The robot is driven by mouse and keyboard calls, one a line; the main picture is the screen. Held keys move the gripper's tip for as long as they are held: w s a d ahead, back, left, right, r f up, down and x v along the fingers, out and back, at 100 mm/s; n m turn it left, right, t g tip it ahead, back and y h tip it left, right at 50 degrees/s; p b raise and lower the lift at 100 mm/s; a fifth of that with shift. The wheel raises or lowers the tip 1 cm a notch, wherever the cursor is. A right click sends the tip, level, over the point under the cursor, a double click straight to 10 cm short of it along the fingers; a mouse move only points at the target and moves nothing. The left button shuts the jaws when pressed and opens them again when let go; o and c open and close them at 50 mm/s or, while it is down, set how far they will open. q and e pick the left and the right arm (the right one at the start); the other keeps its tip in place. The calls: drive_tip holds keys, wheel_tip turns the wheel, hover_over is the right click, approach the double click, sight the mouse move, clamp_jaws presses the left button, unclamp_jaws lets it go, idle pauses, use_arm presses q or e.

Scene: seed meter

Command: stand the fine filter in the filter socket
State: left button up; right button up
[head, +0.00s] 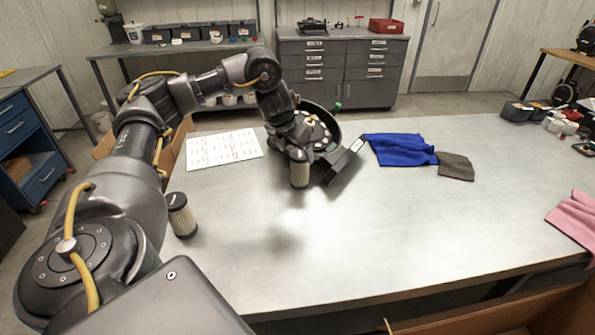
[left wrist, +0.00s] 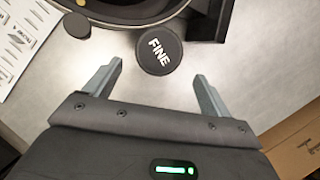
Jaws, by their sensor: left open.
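The fine filter (head: 300,174) stands upright on the table by the seed meter, a pale cylinder with a dark cap. In the left wrist view its round black cap (left wrist: 158,51) reads "FINE". My left gripper (left wrist: 158,71) is open, with the cap at and just beyond the gap between its fingertips; I see no grip on it. In the head view the left wrist hangs over the filter and hides part of it and the meter. The seed meter (head: 327,132) is a dark round housing with a dark angled part. I cannot clearly make out the filter socket. My right gripper is not in view.
A second pleated filter (head: 181,216) with a dark cap stands at the table's left edge. A printed sheet (head: 223,147) lies left of the meter. Blue (head: 400,149), grey (head: 455,166) and pink (head: 578,222) cloths lie to the right. The table's front middle is clear.

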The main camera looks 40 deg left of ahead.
sight(297, 156)
use_arm(q)
drive_tip(key=shift+x, duration=0.85)
drive_tip(key=shift+w+f, duration=0.15)
drive_tip(key=shift+f, duration=0.1)
drive_tip(key=b+x, duration=0.1)
drive_tip(key=x, duration=0.1)
drive_tip(key=b+x, duration=0.1)
drive_tip(key=x, duration=0.1)
drive_tip(key=shift+w+a+f, duration=0.1)
drive_tip(key=shift+w+a, duration=0.1)
drive_tip(key=shift+a, duration=0.05)
drive_tip(key=shift+w+f, duration=0.25)
drive_tip(key=shift+f, duration=0.1)
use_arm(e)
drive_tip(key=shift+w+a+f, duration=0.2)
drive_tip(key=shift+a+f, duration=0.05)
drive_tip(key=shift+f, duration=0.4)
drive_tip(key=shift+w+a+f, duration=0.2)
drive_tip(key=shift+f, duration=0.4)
use_arm(q)
drive_tip(key=shift+s+r, duration=0.1)
drive_tip(key=c, duration=1.2)
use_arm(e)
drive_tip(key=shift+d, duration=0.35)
